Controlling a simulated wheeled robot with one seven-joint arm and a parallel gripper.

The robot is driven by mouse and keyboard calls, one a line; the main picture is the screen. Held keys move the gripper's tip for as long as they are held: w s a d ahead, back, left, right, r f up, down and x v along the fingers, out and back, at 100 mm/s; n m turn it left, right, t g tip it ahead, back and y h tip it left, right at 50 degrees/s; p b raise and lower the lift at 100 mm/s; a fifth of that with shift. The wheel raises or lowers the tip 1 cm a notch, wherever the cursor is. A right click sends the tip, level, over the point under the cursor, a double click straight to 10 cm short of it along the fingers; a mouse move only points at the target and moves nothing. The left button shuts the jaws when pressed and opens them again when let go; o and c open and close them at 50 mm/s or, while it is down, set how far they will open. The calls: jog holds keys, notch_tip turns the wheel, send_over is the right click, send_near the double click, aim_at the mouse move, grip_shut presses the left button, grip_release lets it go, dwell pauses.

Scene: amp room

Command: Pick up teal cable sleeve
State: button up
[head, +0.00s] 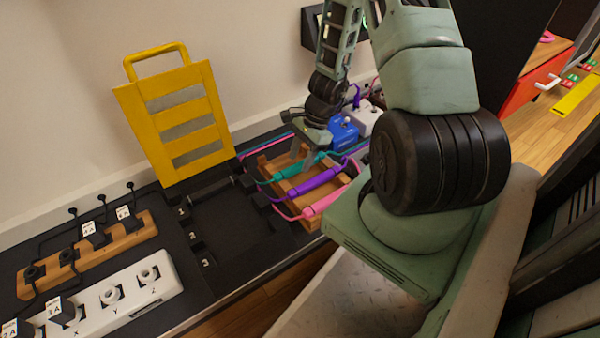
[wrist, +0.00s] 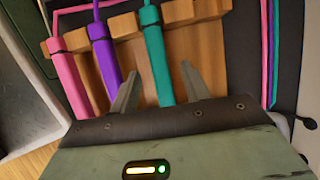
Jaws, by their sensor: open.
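The teal cable sleeve (head: 292,171) lies across a wooden rack, beside a purple sleeve (head: 316,186) and a pink sleeve (head: 325,202). In the wrist view the teal sleeve (wrist: 155,60) runs down between the two fingers of my gripper (wrist: 158,88). The fingers are open, one on each side of it. The left fingertip is close to the purple sleeve (wrist: 104,58). The pink sleeve (wrist: 76,75) is farther left. In the head view my gripper (head: 303,155) is over the teal end of the rack, and its fingers are partly hidden.
The wooden rack (wrist: 215,55) has pegs that hold the sleeves. Blue and white plugs (head: 343,131) stand just behind it. A yellow slatted panel (head: 178,115) stands upright to the left. A white socket strip (head: 110,298) and a wooden block with sockets are at front left.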

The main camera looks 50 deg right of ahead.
jog(key=shift+b+x, duration=0.3)
jog(key=shift+x, duration=0.6)
jog(key=shift+r, duration=0.1)
grip_shut()
